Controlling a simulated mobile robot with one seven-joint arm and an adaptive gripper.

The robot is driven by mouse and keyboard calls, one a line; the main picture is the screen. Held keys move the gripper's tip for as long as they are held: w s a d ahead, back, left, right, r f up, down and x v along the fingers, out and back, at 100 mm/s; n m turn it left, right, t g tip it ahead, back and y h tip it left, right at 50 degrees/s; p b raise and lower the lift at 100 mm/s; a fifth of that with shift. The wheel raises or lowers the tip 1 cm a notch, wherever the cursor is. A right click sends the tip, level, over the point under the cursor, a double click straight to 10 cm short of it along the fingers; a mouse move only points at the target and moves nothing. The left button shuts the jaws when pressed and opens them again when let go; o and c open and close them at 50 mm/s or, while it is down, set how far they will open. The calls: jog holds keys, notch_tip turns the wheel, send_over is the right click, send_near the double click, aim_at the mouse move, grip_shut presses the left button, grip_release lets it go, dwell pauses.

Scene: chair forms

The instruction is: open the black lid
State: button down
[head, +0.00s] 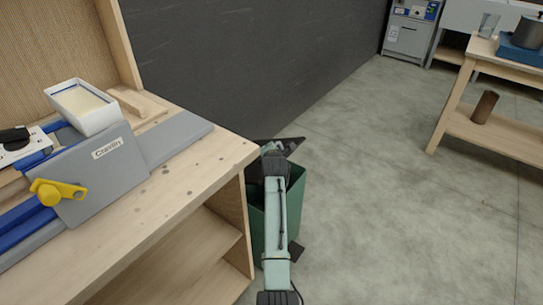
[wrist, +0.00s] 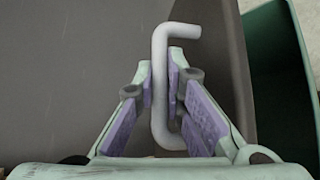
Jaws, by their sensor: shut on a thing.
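A green bin (head: 296,190) stands on the floor beside the wooden workbench. Its black lid (head: 290,145) is tilted up at the rear, with part of the bin's opening showing below it. In the wrist view the lid (wrist: 222,70) is a dark panel, with the green bin wall (wrist: 277,75) to its right. A grey bent handle (wrist: 160,95) runs between my fingers. My gripper (wrist: 165,80) is shut on this handle. In the head view my gripper (head: 273,149) is at the lid, and my arm hides much of the bin.
The workbench (head: 190,175) on the left holds a grey-and-blue tool with a yellow knob (head: 50,192) and a white box (head: 84,105). A dark wall (head: 240,60) rises behind the bin. Open floor (head: 390,220) lies to the right, before a wooden table (head: 500,130).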

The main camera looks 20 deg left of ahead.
jog(key=shift+w+a+r, duration=0.1)
jog(key=shift+a+r, duration=0.35)
jog(key=shift+a, duration=0.05)
jog(key=c, duration=1.9)
grip_release()
jog(key=shift+d, duration=0.1)
jog(key=shift+s+d+r, duration=0.1)
jog(key=shift+s+r, duration=0.1)
jog(key=shift+s, duration=0.2)
jog(key=v, duration=1.1)
jog(key=shift+r, duration=0.1)
